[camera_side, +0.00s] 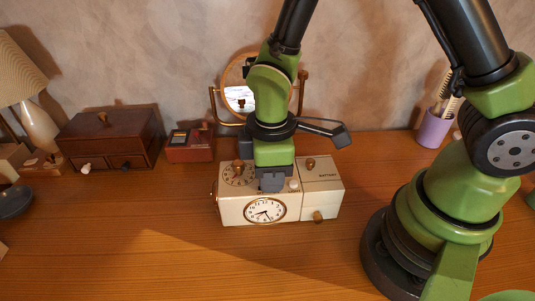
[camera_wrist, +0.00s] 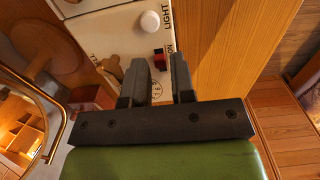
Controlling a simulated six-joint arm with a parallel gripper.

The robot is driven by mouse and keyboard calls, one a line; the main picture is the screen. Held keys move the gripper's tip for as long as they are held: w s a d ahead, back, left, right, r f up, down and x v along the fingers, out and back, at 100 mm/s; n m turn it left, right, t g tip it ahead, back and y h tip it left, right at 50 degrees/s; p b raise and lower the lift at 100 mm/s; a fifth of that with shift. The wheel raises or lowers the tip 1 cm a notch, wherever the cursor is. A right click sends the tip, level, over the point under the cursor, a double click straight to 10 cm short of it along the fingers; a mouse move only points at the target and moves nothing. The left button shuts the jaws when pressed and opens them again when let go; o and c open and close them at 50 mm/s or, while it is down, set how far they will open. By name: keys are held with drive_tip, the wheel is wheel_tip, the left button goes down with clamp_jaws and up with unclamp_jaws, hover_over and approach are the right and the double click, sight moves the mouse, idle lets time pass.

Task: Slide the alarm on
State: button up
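A cream clock box (camera_side: 232,210) stands on the wooden table with a round clock face (camera_side: 265,210) on its front. Its top carries a dial (camera_side: 238,174) and a white knob (camera_side: 293,184). In the wrist view the white knob (camera_wrist: 150,21) sits beside the word LIGHT. A small red switch (camera_wrist: 159,61) shows just beyond my fingertips, its label partly hidden. My gripper (camera_side: 272,183) points down at the box top. In the wrist view my gripper (camera_wrist: 158,68) is open, with a gap between its fingers and nothing held. Contact with the switch cannot be told.
A section marked BATTERY (camera_side: 322,178) forms the box's right side. A round mirror (camera_side: 240,98) stands behind, with a red box (camera_side: 190,147) and a brown drawer cabinet (camera_side: 110,135) to the left. A purple cup (camera_side: 434,130) stands right. The front table is clear.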

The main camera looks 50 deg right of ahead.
drive_tip(key=shift+r, duration=2.75)
drive_tip(key=shift+r, duration=0.15)
drive_tip(key=s+d+r+m+t+y, duration=0.1)
drive_tip(key=s+d+r+m+t, duration=0.2)
drive_tip(key=s+r+m, duration=0.2)
drive_tip(key=s+d+r+m+t+y, duration=0.1)
drive_tip(key=s+d+r+m+t, duration=0.2)
drive_tip(key=r+m, duration=0.5)
wheel_tip(320, 180, up, 3)
drive_tip(key=shift+s+d+f+t, duration=0.15)
drive_tip(key=shift+s+t, duration=0.45)
drive_tip(key=shift+s, duration=0.5)
